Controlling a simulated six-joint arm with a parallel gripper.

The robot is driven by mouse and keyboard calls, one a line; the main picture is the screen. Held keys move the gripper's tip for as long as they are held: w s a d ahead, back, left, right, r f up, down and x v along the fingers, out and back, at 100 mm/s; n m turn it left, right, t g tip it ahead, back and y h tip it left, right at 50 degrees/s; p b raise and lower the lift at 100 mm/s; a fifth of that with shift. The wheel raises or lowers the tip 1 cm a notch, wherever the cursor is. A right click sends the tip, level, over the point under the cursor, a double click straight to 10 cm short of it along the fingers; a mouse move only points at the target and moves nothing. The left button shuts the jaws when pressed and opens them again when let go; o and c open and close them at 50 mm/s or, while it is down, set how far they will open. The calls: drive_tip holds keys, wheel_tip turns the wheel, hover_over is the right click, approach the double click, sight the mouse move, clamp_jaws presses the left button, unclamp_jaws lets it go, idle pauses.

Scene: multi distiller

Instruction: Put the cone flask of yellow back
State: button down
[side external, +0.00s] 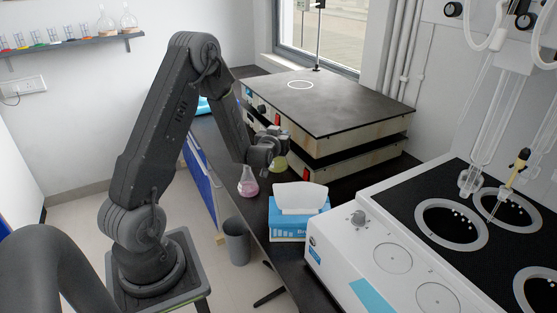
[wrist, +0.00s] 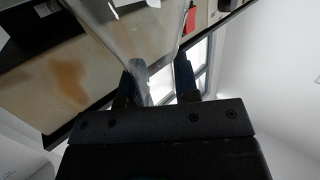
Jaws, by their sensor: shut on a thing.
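The cone flask of yellow (side external: 280,164) shows in the side view as a small patch of yellow-green liquid just below and right of my gripper (side external: 277,145). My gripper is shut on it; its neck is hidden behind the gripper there. In the wrist view, the clear glass of the flask (wrist: 150,35) passes between the two dark fingers of my gripper (wrist: 160,72). I cannot tell in the side view whether its base touches the black bench.
A pink cone flask (side external: 248,183) stands close by, left of the yellow one. A blue tissue box (side external: 288,222) is in front, and a stacked hotplate unit (side external: 330,105) is behind. A white heater (side external: 385,245) is at right. A wall shelf (side external: 80,42) holds several flasks.

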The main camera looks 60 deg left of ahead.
drive_tip(key=shift+f, duration=2.85)
drive_tip(key=shift+f, duration=0.15)
drive_tip(key=c, duration=0.9)
unclamp_jaws()
drive_tip(key=shift+o, duration=0.2)
